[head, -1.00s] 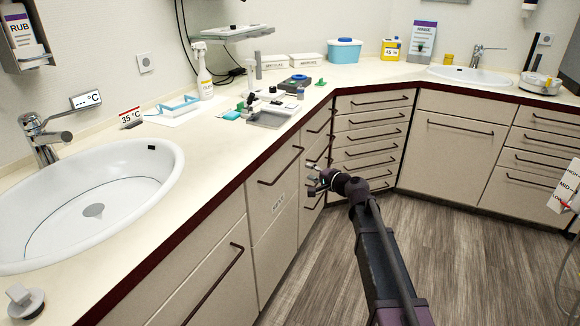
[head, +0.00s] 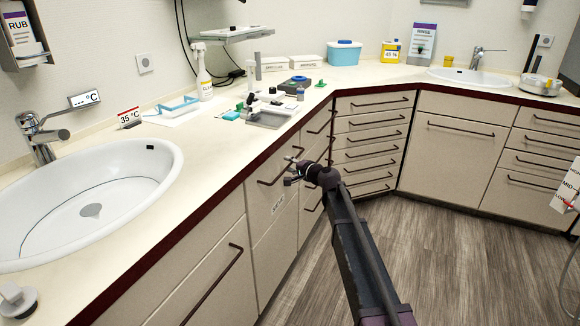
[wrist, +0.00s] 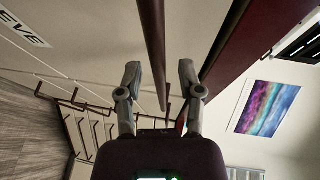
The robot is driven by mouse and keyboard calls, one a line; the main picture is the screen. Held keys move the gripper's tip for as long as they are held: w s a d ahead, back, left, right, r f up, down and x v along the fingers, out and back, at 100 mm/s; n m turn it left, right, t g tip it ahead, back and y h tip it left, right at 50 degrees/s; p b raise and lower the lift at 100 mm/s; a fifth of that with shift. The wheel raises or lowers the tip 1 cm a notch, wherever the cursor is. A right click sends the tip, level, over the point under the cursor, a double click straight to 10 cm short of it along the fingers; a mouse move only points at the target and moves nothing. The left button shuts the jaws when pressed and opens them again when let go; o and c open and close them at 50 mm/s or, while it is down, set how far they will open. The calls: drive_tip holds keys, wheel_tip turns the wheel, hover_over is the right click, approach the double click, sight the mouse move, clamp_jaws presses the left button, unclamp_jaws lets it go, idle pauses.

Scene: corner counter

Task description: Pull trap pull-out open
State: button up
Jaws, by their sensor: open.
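The labelled pull-out (head: 262,210) is a beige front under the left counter, with a dark bar handle (head: 268,182) near its top. It looks shut. In the wrist view the handle bar (wrist: 151,45) runs lengthwise between the two fingers of my gripper (wrist: 160,75), with gaps on both sides. I cannot tell its depth between them.
The dark counter edge (wrist: 235,40) runs close beside the right finger. A lower-left front with its own handle (head: 215,285) and a stack of narrow drawers (head: 370,140) flank the pull-out. The wooden floor (head: 440,250) in front is clear.

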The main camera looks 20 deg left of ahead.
clamp_jaws()
drive_tip(key=shift+s, duration=0.2)
